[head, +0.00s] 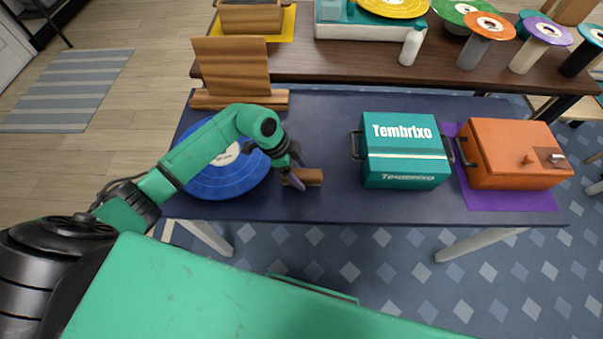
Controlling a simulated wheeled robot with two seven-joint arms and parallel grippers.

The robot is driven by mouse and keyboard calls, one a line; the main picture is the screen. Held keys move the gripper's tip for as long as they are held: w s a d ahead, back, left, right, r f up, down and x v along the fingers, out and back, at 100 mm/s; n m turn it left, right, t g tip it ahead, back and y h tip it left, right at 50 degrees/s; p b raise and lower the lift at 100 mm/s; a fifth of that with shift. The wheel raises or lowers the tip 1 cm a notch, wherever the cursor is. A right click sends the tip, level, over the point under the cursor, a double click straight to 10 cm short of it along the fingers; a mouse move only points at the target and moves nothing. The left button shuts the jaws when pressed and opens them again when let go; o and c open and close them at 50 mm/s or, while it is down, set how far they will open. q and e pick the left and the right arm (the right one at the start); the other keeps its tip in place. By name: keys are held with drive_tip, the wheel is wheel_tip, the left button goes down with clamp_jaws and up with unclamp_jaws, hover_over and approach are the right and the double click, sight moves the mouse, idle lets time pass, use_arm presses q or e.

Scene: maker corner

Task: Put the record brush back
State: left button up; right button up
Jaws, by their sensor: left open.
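A small brown block (311,177), which looks like the record brush, lies near the front edge of the dark blue table, right of a blue record (215,180). My left gripper (293,172) is open at the block's left end, pointing down. One finger hides part of the block. I cannot tell whether the finger touches it. My right gripper is not in view.
A wooden stand (233,68) is behind the record. A teal box (404,165) labelled Tembrixo and an orange case (515,150) on a purple mat (515,200) stand to the right. A spray bottle (411,45) and records on spindles are on the brown table behind.

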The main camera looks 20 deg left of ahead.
use_arm(q)
drive_tip(key=v, duration=1)
drive_tip(key=shift+a+r, duration=0.15)
drive_tip(key=shift+r, duration=0.05)
